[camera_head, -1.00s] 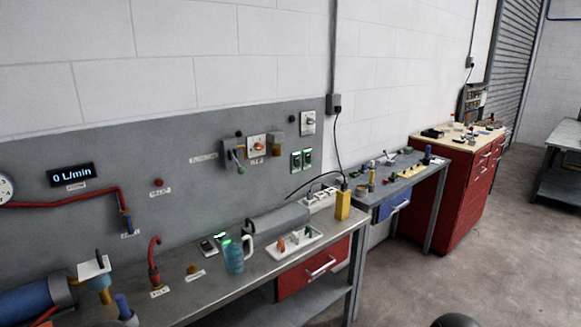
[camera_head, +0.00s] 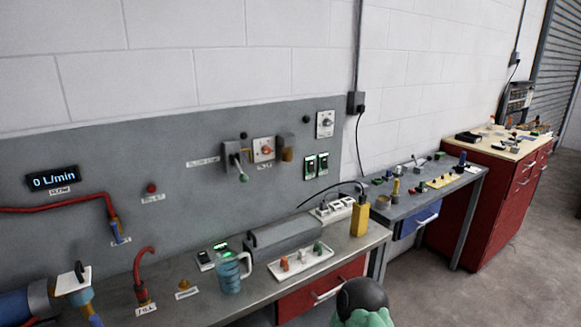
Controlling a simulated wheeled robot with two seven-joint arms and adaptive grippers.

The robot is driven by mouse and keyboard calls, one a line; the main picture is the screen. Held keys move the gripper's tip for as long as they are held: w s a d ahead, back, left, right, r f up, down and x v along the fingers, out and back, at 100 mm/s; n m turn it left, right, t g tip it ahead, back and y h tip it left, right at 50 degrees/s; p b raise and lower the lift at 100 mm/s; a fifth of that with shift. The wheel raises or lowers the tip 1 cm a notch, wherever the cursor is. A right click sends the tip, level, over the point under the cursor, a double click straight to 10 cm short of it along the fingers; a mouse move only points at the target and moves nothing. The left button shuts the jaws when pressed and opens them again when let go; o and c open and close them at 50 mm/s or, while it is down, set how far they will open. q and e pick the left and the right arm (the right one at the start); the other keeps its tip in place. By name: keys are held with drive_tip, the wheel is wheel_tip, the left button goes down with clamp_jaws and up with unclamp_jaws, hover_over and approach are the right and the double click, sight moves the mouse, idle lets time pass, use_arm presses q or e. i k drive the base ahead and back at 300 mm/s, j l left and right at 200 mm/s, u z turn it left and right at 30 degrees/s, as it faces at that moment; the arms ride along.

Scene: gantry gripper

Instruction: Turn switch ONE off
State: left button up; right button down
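Two green rocker switches in dark frames, a left one (camera_head: 310,166) and a right one (camera_head: 322,163), sit side by side on the grey wall panel. Their labels are too small to read, so I cannot tell which is ONE, nor whether either is on or off. A white plate with a grey rotary knob (camera_head: 325,124) is above them. A white plate with an orange knob (camera_head: 264,149) and a grey box with a green-tipped lever (camera_head: 238,163) are to their left.
The grey workbench (camera_head: 225,307) below holds a blue jug (camera_head: 230,273), a white tray (camera_head: 318,267) with small coloured parts, a white power strip (camera_head: 333,209) and a yellow block (camera_head: 360,217). A display (camera_head: 52,179) reads 0 L/min. A second bench and red cabinet (camera_head: 490,205) stand right.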

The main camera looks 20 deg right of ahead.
sight(310, 163)
drive_tip(key=i+l, duration=0.2)
drive_tip(key=l, duration=0.15)
drive_tip(key=i+l+u, duration=0.1)
drive_tip(key=l, duration=0.25)
drive_tip(key=i+l, duration=0.25)
drive_tip(key=l, duration=0.15)
drive_tip(key=i+l+u, duration=0.15)
drive_tip(key=l, duration=0.2)
